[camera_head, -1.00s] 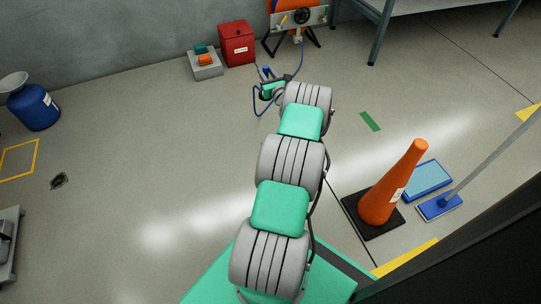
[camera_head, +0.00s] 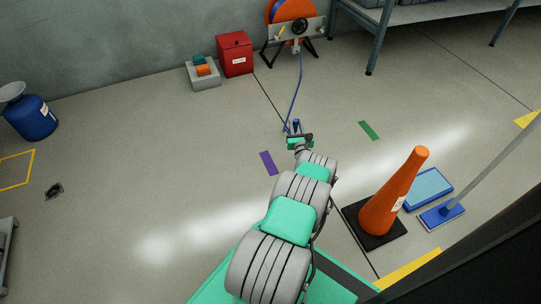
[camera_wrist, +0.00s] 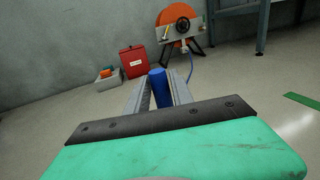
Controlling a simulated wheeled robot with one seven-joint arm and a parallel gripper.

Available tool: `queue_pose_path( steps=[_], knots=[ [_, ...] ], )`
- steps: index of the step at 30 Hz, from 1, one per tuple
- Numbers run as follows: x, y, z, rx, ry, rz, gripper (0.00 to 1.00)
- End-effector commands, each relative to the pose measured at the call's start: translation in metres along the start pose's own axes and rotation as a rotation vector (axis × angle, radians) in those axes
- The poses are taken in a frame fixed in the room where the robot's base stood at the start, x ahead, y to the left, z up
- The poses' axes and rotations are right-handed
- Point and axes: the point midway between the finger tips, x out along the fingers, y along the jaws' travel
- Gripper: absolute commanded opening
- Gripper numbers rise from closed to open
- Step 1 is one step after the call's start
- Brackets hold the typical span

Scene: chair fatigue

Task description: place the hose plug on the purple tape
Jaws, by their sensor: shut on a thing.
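My gripper (camera_head: 296,127) is shut on the blue hose plug (camera_wrist: 158,86), which stands between its two fingers in the wrist view. The plug also shows as a small blue piece in the head view (camera_head: 296,123). A blue hose (camera_head: 297,88) runs from the plug area back to the orange reel (camera_head: 293,10). The purple tape (camera_head: 268,163) lies on the floor to the left of my gripper and nearer to me. The plug is apart from the tape. The wrist view does not show the tape.
A green tape strip (camera_head: 369,130) lies to the right. An orange cone (camera_head: 394,195) on a black base stands at the right, beside a blue tray (camera_head: 428,188) and a mop (camera_head: 442,214). A red bin (camera_head: 235,54) stands at the back wall.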

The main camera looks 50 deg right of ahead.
Motion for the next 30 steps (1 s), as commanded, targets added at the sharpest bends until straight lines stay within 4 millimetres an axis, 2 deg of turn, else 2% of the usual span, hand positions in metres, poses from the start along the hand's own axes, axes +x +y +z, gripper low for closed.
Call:
queue_pose_path(
  steps=[11,12,16,26,30],
  knots=[
    [-0.021,0.07,-0.033,0.001,0.0,0.003,0.0],
    [-0.023,0.076,-0.044,0.001,-0.001,0.002,0.0],
    [-0.028,0.093,-0.066,0.001,-0.001,0.003,0.0],
    [-0.034,0.113,-0.09,0.0,-0.004,0.001,0.0],
    [-0.035,0.113,-0.113,-0.001,-0.003,0.0,0.0]
  ],
)
